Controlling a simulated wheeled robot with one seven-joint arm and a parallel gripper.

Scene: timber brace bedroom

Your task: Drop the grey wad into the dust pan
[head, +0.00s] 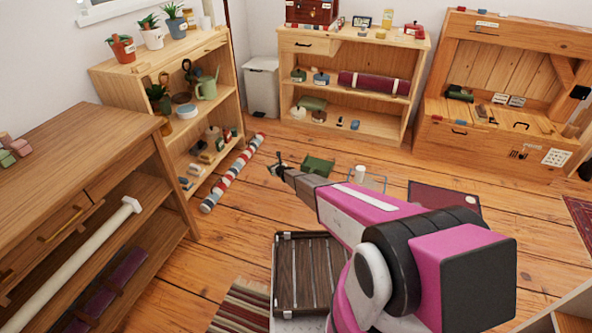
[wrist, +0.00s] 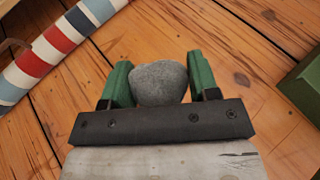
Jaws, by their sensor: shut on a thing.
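The grey wad (wrist: 158,83), a rounded, stone-like lump, sits between the green fingers of my gripper (wrist: 160,85) in the wrist view, with a finger on each side. In the head view my gripper (head: 277,168) is small and dark at the far end of my arm, above the floor, and the wad is hard to make out there. A green open-topped thing (head: 318,166) on the floor, which looks like the dust pan, lies just right of my gripper. Part of it shows at the right edge of the wrist view (wrist: 304,86); its inside is hidden there.
A striped roll (head: 234,172) lies on the floor left of my gripper, and in the wrist view (wrist: 55,48). A clear tray with a white cup (head: 360,173) and a dark red mat (head: 443,197) lie to the right. Wooden shelves (head: 350,125) stand behind.

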